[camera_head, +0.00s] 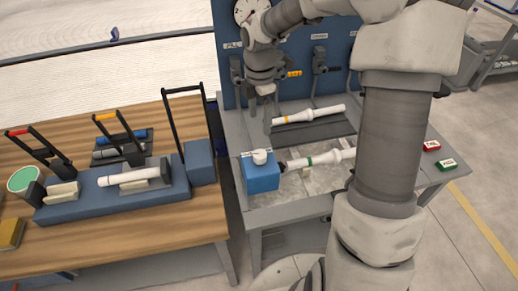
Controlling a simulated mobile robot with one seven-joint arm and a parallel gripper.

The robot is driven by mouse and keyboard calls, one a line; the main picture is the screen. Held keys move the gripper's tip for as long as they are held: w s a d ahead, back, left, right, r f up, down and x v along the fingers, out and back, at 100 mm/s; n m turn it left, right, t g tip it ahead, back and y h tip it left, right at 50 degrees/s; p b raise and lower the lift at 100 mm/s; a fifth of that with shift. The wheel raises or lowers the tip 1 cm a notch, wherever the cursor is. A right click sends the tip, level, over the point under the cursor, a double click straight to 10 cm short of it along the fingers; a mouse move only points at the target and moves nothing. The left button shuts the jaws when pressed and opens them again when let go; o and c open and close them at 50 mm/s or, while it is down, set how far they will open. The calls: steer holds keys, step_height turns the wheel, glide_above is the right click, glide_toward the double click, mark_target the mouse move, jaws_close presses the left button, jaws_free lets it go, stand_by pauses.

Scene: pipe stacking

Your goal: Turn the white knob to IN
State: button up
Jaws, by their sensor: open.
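The white knob (260,156) sits on top of a blue box (262,178) at the left front of the grey bench. Small markings show on the box top beside the knob, too small to read. My gripper (261,108) hangs above and behind the blue box, pointing down, apart from the knob. It is open and holds nothing that I can see. My arm hides the pipe's right end.
A white pipe with a yellow band (308,114) lies on a dark tray behind. A blue panel with a gauge (248,10) and levers stands at the back. A red block (431,146) and a green block (447,164) lie at right. A wooden table (110,245) with clamps stands left.

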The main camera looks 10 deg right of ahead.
mark_target(260, 154)
step_height(260, 154, down, 14)
steer(key=shift+r+b, duration=0.15)
steer(key=shift+b, duration=0.15)
jaws_close()
stand_by(0.4)
